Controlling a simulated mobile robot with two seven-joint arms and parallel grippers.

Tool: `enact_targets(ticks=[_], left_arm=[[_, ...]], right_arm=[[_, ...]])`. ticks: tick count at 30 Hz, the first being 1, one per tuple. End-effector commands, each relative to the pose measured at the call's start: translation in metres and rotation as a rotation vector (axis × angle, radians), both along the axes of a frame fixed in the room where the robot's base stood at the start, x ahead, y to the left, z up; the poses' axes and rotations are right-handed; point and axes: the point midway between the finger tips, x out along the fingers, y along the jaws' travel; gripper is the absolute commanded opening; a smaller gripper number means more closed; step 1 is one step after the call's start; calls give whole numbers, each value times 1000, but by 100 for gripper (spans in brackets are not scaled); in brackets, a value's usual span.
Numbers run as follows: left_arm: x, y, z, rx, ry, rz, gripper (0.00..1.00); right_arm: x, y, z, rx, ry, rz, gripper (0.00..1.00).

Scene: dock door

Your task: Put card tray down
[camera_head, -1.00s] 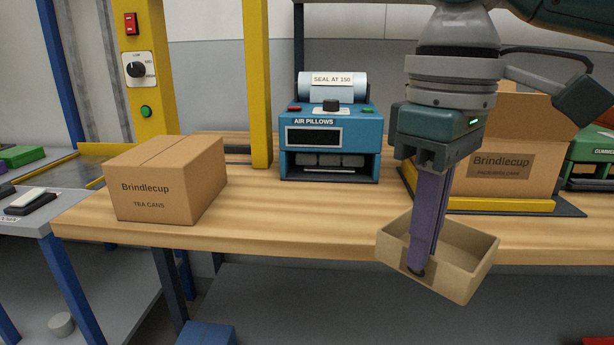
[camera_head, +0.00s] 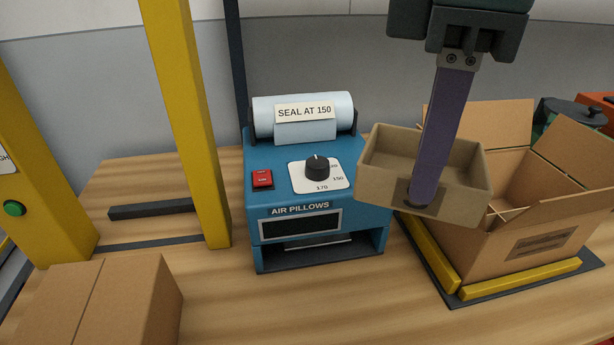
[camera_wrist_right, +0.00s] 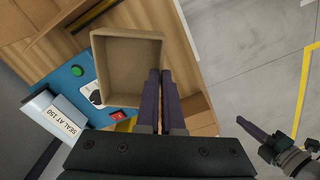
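The card tray (camera_head: 385,185) is a shallow, open, empty tan box. My right gripper (camera_head: 425,200) is shut on its near wall, with one purple finger showing against that wall in the head view. The tray hangs tilted in the air, in front of the gap between the blue machine and the open carton. In the right wrist view the tray (camera_wrist_right: 100,60) lies beside the gripper's fingers (camera_wrist_right: 160,75), and its empty inside shows. My left gripper (camera_wrist_right: 252,130) shows small at the right of that view; its finger opening is unclear.
The blue air pillow machine (camera_head: 262,225) stands left of the tray. An open carton (camera_head: 480,245) sits on a dark mat with yellow rails at right. A closed carton (camera_head: 140,305) stands front left, near a yellow post (camera_head: 190,120). Wooden bench (camera_head: 330,310) is bare in front.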

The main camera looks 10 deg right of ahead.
Motion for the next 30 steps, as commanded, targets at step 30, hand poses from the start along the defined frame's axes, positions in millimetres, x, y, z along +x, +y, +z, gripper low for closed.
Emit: enact_targets(ticks=[30], left_arm=[[-4,-4,-34,-12,12,5,0]], right_arm=[[-17,22,-195,-3,2,570,0]])
